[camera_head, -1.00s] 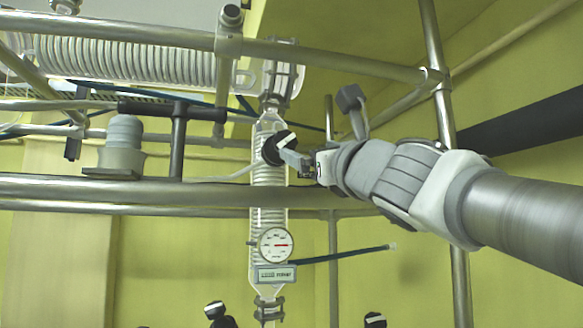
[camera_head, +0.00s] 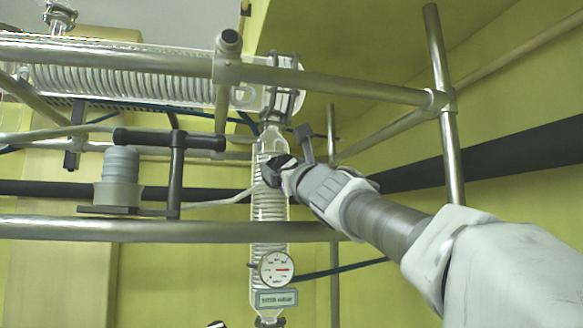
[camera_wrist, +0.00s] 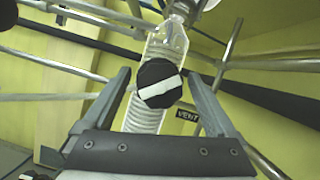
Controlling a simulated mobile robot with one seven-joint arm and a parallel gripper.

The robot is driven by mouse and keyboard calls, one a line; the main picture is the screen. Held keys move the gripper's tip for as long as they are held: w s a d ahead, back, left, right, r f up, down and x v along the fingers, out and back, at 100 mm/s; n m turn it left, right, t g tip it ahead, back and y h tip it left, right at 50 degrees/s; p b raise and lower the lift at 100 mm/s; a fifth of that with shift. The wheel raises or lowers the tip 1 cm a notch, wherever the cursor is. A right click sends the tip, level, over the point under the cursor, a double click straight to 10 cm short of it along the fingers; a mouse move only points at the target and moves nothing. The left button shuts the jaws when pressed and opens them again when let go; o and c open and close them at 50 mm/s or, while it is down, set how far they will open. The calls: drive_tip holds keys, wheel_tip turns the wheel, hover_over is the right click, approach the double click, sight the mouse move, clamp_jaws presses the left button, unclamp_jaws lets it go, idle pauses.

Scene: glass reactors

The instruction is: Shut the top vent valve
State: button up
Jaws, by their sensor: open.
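The vent valve has a round black knob with a white bar (camera_wrist: 160,83), on the upright glass column (camera_wrist: 145,115). The bar lies across the column, rising slightly to the right. A "VENT" label (camera_wrist: 187,115) sits to the right below the knob. My gripper (camera_wrist: 158,77) is open, with one finger on each side of the knob and visible gaps between. In the head view the knob (camera_head: 270,172) is dark and partly hidden by my gripper (camera_head: 281,173), which reaches it from the right. Contact cannot be told.
A round gauge (camera_head: 277,268) hangs below the knob. A horizontal coiled condenser (camera_head: 130,80) lies above.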

drive_tip(key=c, duration=1.4)
drive_tip(key=shift+f+m+h+b, duration=0.15)
drive_tip(key=shift+m+h+b, duration=0.35)
drive_tip(key=shift+m+b, duration=0.8)
drive_tip(key=shift+a+m+t+b, duration=0.1)
drive_tip(key=shift+m+t+b, duration=0.2)
drive_tip(key=shift+m, duration=0.2)
drive_tip(key=shift+h, duration=0.4)
drive_tip(key=shift+d+m+h+b, duration=0.2)
drive_tip(key=shift+m+h+b, duration=0.3)
drive_tip(key=shift+m, duration=0.4)
drive_tip(key=shift+m+h+b, duration=0.3)
drive_tip(key=shift+m+b, duration=0.1)
drive_tip(key=shift+m, duration=0.1)
